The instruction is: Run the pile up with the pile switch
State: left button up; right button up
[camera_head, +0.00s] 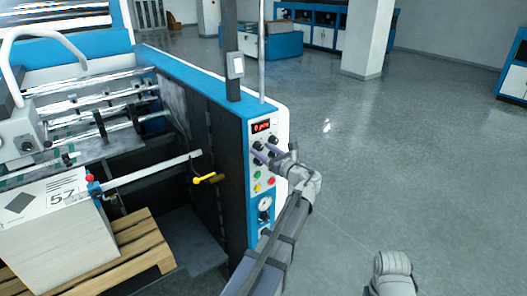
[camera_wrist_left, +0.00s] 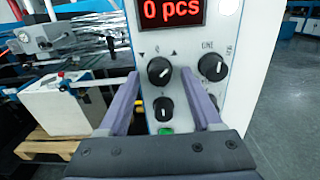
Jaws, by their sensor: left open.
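The control panel (camera_head: 262,180) is the white front of the blue and white machine. In the left wrist view, a black knob (camera_wrist_left: 160,71) with down and up arrows beside its top sits under the red "0 pcs" display (camera_wrist_left: 172,12); it looks like the pile switch. My left gripper (camera_wrist_left: 161,76) is open, with one finger on each side of this knob; I cannot tell whether they touch it. In the head view my left gripper (camera_head: 259,154) is at the panel and partly covers the knobs. The pile (camera_head: 55,245) is a white stack on a wooden pallet (camera_head: 140,248).
More knobs (camera_wrist_left: 212,67) sit close to the right and below (camera_wrist_left: 164,108). Green, red and yellow buttons (camera_head: 257,187) and a gauge (camera_head: 265,203) are lower on the panel. A yellow handle (camera_head: 208,178) sticks out left of it. The floor (camera_head: 400,160) to the right is clear.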

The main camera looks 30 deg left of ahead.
pick_arm(q)
jog(key=shift+c, duration=0.3)
grip_shut()
dwell(0.3)
